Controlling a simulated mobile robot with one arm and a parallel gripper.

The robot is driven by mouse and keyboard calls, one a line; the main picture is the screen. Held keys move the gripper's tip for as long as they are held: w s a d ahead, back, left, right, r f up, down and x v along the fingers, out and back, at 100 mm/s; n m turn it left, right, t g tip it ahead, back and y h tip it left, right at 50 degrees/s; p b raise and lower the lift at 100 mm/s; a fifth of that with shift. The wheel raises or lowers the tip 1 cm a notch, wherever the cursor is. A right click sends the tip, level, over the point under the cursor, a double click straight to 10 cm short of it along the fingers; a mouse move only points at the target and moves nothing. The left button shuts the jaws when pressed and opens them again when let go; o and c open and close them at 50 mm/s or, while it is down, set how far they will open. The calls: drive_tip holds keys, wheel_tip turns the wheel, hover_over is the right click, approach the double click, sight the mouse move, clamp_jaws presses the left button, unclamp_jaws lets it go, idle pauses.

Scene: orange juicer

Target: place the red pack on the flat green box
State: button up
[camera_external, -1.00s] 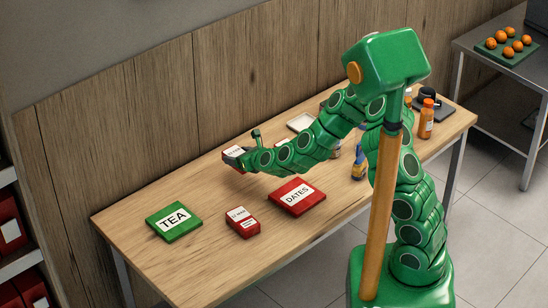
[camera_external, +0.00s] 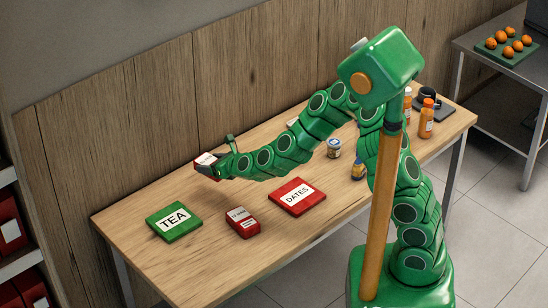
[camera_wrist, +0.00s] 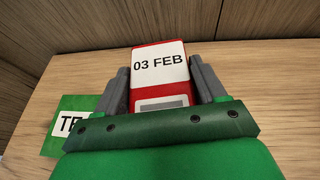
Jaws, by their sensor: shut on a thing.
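A red pack with a white label reading "03 FEB" is held between the two grey fingers of my gripper (camera_wrist: 159,82), and the pack (camera_wrist: 160,62) is clear in the wrist view. In the external view, my gripper (camera_external: 214,168) holds the pack (camera_external: 205,160) over the table, behind and to the right of the flat green box (camera_external: 174,221). That box is labelled TEA and lies flat with nothing on it. Its corner also shows at the left in the wrist view (camera_wrist: 78,104), partly hidden by my gripper.
A second red pack (camera_external: 242,223) lies right of the green box, and a flat red box labelled DATES (camera_external: 297,197) lies farther right. A jar (camera_external: 334,148) and orange bottles (camera_external: 426,118) stand on the table's right part. The table (camera_external: 130,218) is bare left of the green box.

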sight(175, 220)
drive_tip(key=s+a+n+g+y, duration=0.2)
drive_tip(key=s+a+n+g, duration=0.1)
drive_tip(key=s+a, duration=1.05)
drive_tip(key=shift+s+d+f, duration=0.3)
drive_tip(key=shift+f, duration=1)
drive_tip(key=shift+s+d+f, duration=0.3)
drive_tip(key=shift+d+f, duration=0.05)
drive_tip(key=shift+f, duration=0.9)
drive_tip(key=shift+s+d+f, duration=0.3)
drive_tip(key=shift+f, duration=1)
drive_tip(key=shift+f, duration=0.1)
drive_tip(key=o, duration=1.1)
drive_tip(key=shift+o, duration=0.2)
drive_tip(key=shift+d+r, duration=0.25)
drive_tip(key=shift+d, duration=0.05)
drive_tip(key=v, duration=1.1)
drive_tip(key=shift+s+r, duration=0.15)
drive_tip(key=shift+s, duration=0.1)
